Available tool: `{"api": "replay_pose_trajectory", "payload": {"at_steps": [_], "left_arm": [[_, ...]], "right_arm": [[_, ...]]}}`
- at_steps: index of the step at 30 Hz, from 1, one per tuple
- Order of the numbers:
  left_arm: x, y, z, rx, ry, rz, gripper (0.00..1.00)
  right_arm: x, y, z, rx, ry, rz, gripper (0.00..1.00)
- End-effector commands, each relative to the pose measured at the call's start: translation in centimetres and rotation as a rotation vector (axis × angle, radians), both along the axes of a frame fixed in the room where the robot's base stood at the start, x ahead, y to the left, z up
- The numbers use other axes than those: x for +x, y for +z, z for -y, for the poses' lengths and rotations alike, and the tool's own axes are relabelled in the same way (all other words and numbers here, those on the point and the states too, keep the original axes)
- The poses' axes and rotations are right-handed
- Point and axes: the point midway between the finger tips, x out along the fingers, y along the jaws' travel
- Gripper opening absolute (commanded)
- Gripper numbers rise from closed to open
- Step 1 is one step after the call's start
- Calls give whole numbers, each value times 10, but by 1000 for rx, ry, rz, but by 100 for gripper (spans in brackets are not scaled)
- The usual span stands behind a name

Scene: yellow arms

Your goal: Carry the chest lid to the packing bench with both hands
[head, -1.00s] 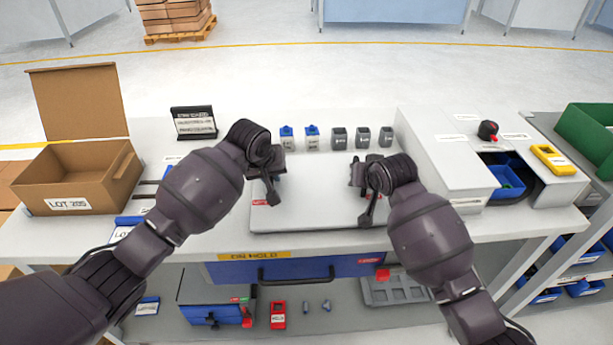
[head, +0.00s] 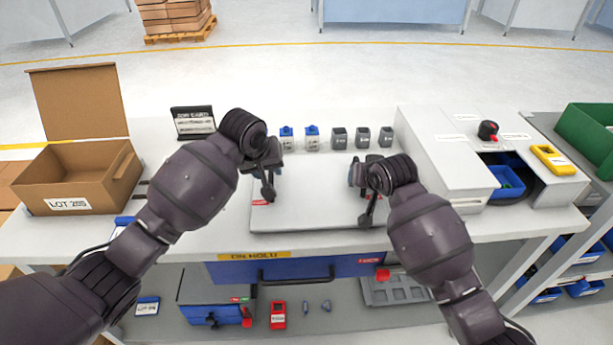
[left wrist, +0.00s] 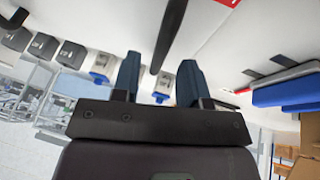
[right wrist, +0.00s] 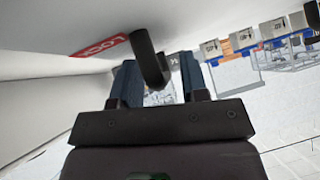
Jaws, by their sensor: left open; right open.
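The chest lid (head: 315,212) is a flat pale grey panel lying on the white bench top, with red labels on it. Dark upright handles stand on it near its left side (head: 268,188) and right side (head: 367,212). My left gripper (head: 271,161) is open at the left handle; in the left wrist view the dark handle (left wrist: 168,36) shows ahead, between the lines of the two fingers. My right gripper (head: 357,176) is open at the right handle; in the right wrist view the curved handle (right wrist: 148,58) shows between its fingers. Contact cannot be told.
An open carton (head: 80,180) stands at the left, beside a small black sign (head: 193,122). Several small blue and grey containers (head: 339,138) line the back. A white raised unit (head: 452,160) borders the right. A blue drawer (head: 295,268) is below. Open floor lies behind.

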Motion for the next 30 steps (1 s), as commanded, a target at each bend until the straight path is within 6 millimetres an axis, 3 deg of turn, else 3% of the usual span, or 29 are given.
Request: {"api": "replay_pose_trajectory", "payload": {"at_steps": [6, 12, 22, 30], "left_arm": [[-18, 40, -5, -2, -2, 3, 40], [-29, 66, -9, 0, -1, 2, 40], [-35, 77, -11, 0, 0, -1, 40], [-35, 77, -11, 0, 0, 0, 40]], "right_arm": [[0, 0, 0, 0, 0, 0, 41], [0, 0, 0, 0, 0, 0, 41], [-5, 5, 2, 0, 0, 0, 41], [-31, 32, 10, 1, 0, 2, 41]]}}
